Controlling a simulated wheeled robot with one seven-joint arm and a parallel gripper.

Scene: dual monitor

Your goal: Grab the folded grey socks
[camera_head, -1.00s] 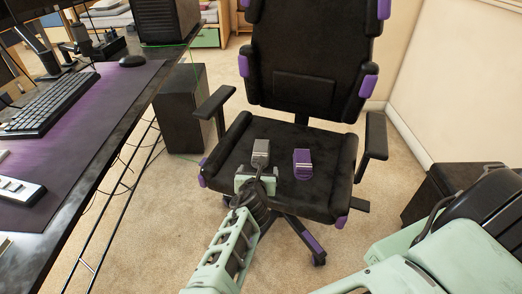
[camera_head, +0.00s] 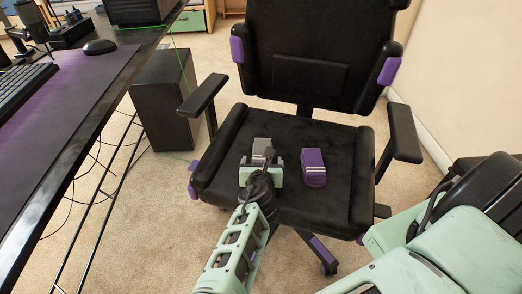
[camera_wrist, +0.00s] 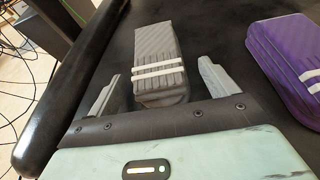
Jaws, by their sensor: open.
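The folded grey socks (camera_head: 262,146), with white stripes, lie on the black seat of the office chair (camera_head: 333,160). In the wrist view the grey socks (camera_wrist: 158,62) lie between and just beyond my open fingers, their near end reaching into the gap. My gripper (camera_head: 262,162) is over the seat at the near end of the socks and hides part of them. The wrist view shows my gripper (camera_wrist: 157,80) open, with a finger on each side and space beside the socks. I cannot tell whether the fingers touch the seat.
Folded purple socks (camera_head: 314,168) lie on the seat to the right of the grey ones. Armrests (camera_head: 203,94) and a tall backrest (camera_head: 312,50) frame the seat. A desk (camera_head: 95,110) stands at left, with a black box (camera_head: 165,98) beside it on the carpet.

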